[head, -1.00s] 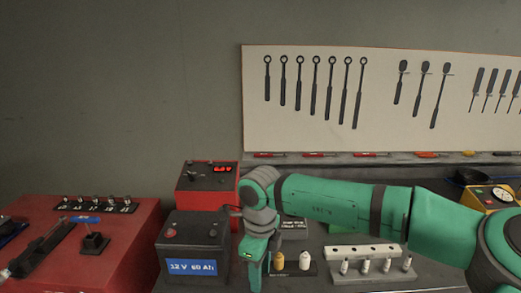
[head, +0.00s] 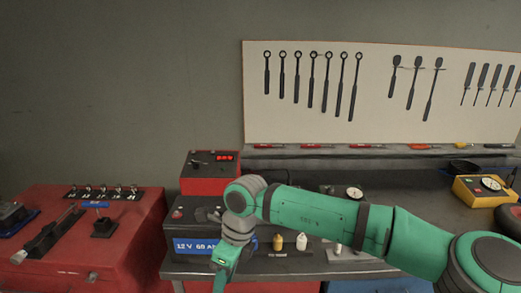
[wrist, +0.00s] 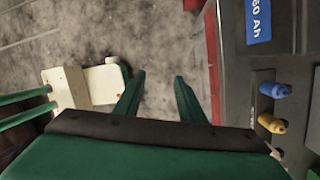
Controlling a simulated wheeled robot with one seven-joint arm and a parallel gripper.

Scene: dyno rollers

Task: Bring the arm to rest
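My green arm (head: 315,215) reaches in from the right in the head view, across the front of the workbench. Its wrist bends downward, and my gripper (wrist: 158,82) hangs at the bottom edge of the head view, where its fingertips are hidden. In the wrist view the two green fingers stand apart with nothing between them. Bare grey floor (wrist: 160,45) shows beyond them. The gripper is beside the bench front, to the left of the battery in the wrist view.
The battery (head: 192,246) stands left of my wrist, partly hidden by it. A yellow piece (head: 278,242) and a white piece (head: 301,241) stand close on the right. A red cabinet (head: 135,225) is at left. A cream block (wrist: 67,88) is left in the wrist view.

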